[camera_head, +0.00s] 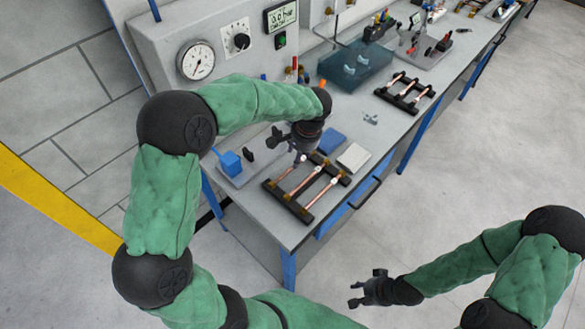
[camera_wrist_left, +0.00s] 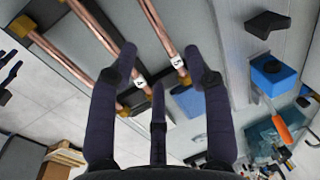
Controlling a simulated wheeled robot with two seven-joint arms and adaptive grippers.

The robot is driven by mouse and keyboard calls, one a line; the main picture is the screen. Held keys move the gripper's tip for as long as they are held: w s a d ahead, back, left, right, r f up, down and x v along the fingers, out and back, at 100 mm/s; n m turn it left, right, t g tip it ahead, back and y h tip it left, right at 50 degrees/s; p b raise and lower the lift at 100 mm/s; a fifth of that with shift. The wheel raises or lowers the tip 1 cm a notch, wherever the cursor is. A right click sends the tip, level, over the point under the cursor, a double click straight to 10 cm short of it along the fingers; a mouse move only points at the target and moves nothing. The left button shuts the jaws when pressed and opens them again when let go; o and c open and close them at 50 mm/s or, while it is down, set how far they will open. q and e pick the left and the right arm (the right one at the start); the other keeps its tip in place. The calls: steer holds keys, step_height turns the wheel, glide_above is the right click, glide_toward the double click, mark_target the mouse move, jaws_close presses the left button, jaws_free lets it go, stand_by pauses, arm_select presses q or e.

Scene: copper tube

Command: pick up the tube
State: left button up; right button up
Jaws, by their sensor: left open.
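Several copper tubes with white numbered labels lie across a black rack (camera_head: 297,208) on the bench. One copper tube (camera_head: 322,194) shows at the rack's near right side. In the left wrist view a copper tube (camera_wrist_left: 162,28) runs down between my fingertips, with another tube (camera_wrist_left: 92,24) to its left. My left gripper (camera_head: 300,158) is over the far end of the rack; its spread fingers (camera_wrist_left: 160,72) show open and empty in the wrist view. The fingers partly cover the tubes, and I cannot tell whether they touch. My right gripper (camera_head: 362,289) is open and empty, away from the bench.
A blue block (camera_head: 331,141) and a white block (camera_head: 353,157) lie just behind the rack. A blue vise-like fixture (camera_head: 230,163) stands to its left. A second rack with tubes (camera_head: 405,92) and a clear blue bin (camera_head: 355,66) are farther along. The gauge panel (camera_head: 195,60) borders the back.

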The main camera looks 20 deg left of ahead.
arm_select(q)
steer(key=f, duration=0.2)
steer(key=f+b, duration=0.1)
steer(key=f, duration=0.1)
steer(key=a+f, duration=0.1)
steer(key=f, duration=0.1)
steer(key=shift+w+f+b, duration=0.25)
steer(key=shift+w+b, duration=0.05)
jaws_close()
